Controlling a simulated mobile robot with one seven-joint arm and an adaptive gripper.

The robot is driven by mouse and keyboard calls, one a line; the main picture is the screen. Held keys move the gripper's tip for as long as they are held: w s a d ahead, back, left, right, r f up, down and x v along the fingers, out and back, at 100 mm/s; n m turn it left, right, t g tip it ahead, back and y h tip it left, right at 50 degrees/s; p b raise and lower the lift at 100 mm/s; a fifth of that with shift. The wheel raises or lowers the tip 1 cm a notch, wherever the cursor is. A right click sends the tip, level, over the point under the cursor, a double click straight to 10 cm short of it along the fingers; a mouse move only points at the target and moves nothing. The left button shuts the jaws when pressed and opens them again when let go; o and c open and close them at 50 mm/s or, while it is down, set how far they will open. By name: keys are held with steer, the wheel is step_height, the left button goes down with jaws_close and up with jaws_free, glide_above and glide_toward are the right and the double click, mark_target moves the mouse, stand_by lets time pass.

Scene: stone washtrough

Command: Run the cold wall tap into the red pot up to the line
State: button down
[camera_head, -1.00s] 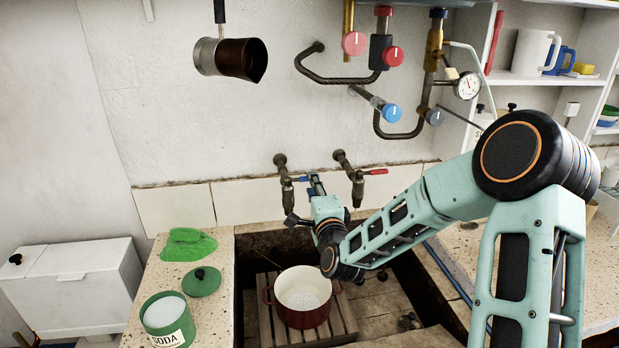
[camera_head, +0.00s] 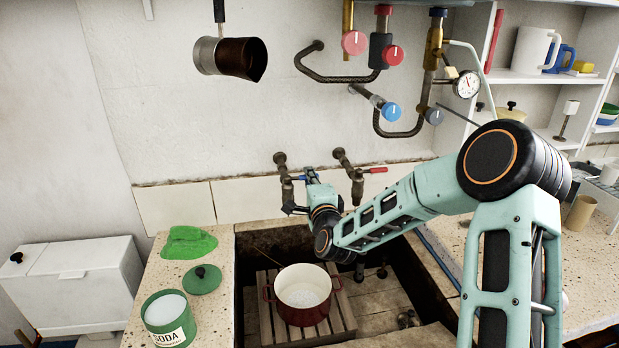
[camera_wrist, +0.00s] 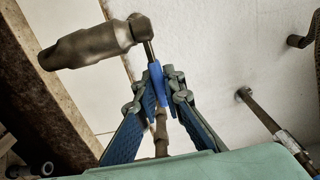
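The red pot (camera_head: 303,318) stands upright on a wooden slatted rack inside the trough, its pale inside facing up. The blue-lever wall tap (camera_head: 285,180) is above and behind it, at the left of a pair. My gripper (camera_head: 310,181) is at this tap's lever. In the wrist view, the fingertips of my gripper (camera_wrist: 160,85) lie on either side of the blue lever (camera_wrist: 157,75), very close to it. Whether they press on it is unclear. No water stream is visible. The fill line and the water level in the pot cannot be made out.
A red-lever tap (camera_head: 356,183) stands just right of my gripper. The slatted rack (camera_head: 342,318) lies in the trough (camera_head: 385,300). A soda tin (camera_head: 165,325), its green lid (camera_head: 202,280) and a green cloth (camera_head: 188,242) occupy the left ledge. Pipes with knobs hang above.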

steer(key=shift+s+h+b, duration=0.1)
steer(key=shift+h+b, duration=0.2)
steer(key=shift+b, duration=0.15)
steer(key=shift+s+f+m+h+b, duration=0.1)
steer(key=shift+m+h+b, duration=0.2)
steer(key=shift+m+b, duration=0.1)
steer(key=shift+s+m+h+b, duration=0.35)
steer(key=shift+m+h+b, duration=0.35)
steer(key=shift+h+b, duration=0.35)
steer(key=shift+s+m+h+b, duration=0.35)
steer(key=shift+m+h+b, duration=0.45)
steer(key=shift+h, duration=0.35)
steer(key=shift+s+m+h+b, duration=0.35)
steer(key=shift+m+h+b, duration=0.25)
steer(key=shift+h+b, duration=0.45)
steer(key=shift+r, duration=0.2)
steer(key=c, duration=2)
jaws_free()
